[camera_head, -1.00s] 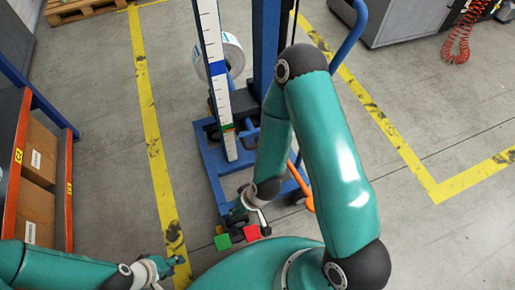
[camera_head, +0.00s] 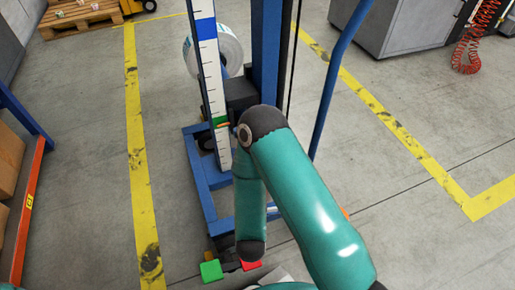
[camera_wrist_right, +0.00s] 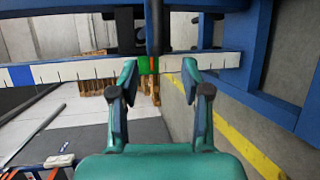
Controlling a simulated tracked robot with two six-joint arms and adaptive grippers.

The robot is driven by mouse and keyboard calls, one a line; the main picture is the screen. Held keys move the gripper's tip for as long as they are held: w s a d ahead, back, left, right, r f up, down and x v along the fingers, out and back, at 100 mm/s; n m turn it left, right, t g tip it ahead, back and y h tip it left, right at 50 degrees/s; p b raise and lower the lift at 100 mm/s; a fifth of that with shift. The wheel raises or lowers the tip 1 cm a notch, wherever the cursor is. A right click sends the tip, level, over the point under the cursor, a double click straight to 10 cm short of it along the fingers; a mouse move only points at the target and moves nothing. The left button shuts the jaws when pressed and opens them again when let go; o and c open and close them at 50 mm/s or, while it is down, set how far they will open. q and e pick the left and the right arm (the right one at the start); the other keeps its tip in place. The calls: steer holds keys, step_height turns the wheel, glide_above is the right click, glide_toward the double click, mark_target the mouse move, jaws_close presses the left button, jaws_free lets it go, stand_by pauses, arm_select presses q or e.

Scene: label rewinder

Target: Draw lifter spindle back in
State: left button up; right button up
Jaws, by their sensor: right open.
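The lifter has a blue mast (camera_head: 266,60), a white graduated scale (camera_head: 208,75) and a blue base frame (camera_head: 200,185). A white roll (camera_head: 230,52) sits behind the scale, beside the mast. A black block (camera_head: 241,92) is on the mast below the roll. I cannot make out the spindle clearly. My right gripper (camera_wrist_right: 160,92) is open and empty in the right wrist view. The scale (camera_wrist_right: 70,71) runs across beyond its fingertips, with a green mark (camera_wrist_right: 148,65) between them. In the head view my right arm hides the lower mast. My left gripper is out of view.
A green block (camera_head: 211,271) and a red block (camera_head: 251,266) are low at the lifter's near side. A blue bar (camera_head: 332,80) rises right of the mast. Orange shelving (camera_head: 27,210) stands at left, a pallet (camera_head: 82,16) at the back. Yellow-lined floor (camera_head: 410,150) is open at right.

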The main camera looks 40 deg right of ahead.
arm_select(q)
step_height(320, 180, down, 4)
steer(key=b, duration=0.3)
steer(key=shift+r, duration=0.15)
arm_select(e)
steer(key=x, duration=1.6)
steer(key=shift+w+d, duration=0.2)
steer(key=shift+d, duration=0.05)
